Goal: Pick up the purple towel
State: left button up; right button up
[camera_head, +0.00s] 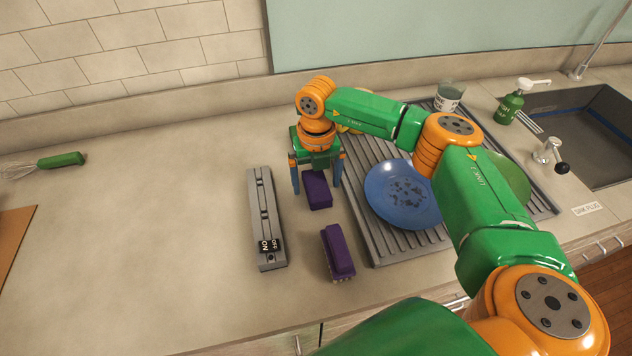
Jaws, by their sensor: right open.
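A purple block-like item (319,197), which looks like the folded purple towel, lies on the counter just left of the drying rack. My right gripper (316,187) points down over it, with one blue finger on each side. The jaws are open, and the gripper body hides the towel's far part. I cannot tell whether the fingers touch it. A second purple item (340,250), with a bristly underside like a scrub brush, lies nearer the front edge. My left gripper is not in view.
The ribbed drying rack (395,250) holds a dirty blue plate (402,196), a green plate (512,178) and a cup (448,97). A green soap bottle (509,107) stands near the sink. The left counter is mostly clear.

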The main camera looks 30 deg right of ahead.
jog(key=c, duration=1.4)
jog(key=shift+r+b, duration=0.6)
jog(key=shift+c, duration=0.2)
jog(key=shift+r+b, duration=0.65)
jog(key=shift+r, duration=0.1)
jog(key=s+d+r, duration=1)
jog(key=shift+r, duration=0.25)
